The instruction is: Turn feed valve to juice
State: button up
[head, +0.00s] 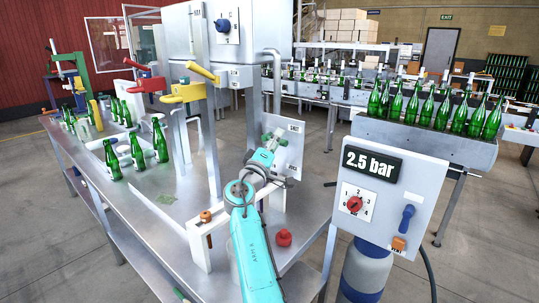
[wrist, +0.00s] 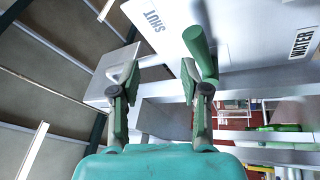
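The feed valve's pale panel (head: 290,155) stands beyond my gripper in the head view. In the wrist view the panel (wrist: 255,25) carries the words SHUT and WATER; no juice label is readable. A green valve handle (wrist: 199,48) sticks out from it, beside and partly behind the right finger. My gripper (wrist: 160,78) is open, with a wide gap and nothing visible between the fingers. I cannot tell whether the right finger touches the handle. In the head view my gripper (head: 272,143) is at the panel and partly hides the handle.
Green bottles (head: 160,140) stand on the left of the steel bench (head: 120,205). A red knob (head: 283,238) and a white bracket (head: 203,240) are near my arm. A control box (head: 390,190) reading 2.5 bar is at right. Yellow (head: 190,92) and red levers are above left.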

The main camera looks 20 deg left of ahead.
jog(key=v, duration=0.6)
jog(key=shift+s+d+r, duration=0.3)
jog(key=shift+s+d, duration=0.05)
jog(key=shift+d, duration=0.1)
dwell(0.7)
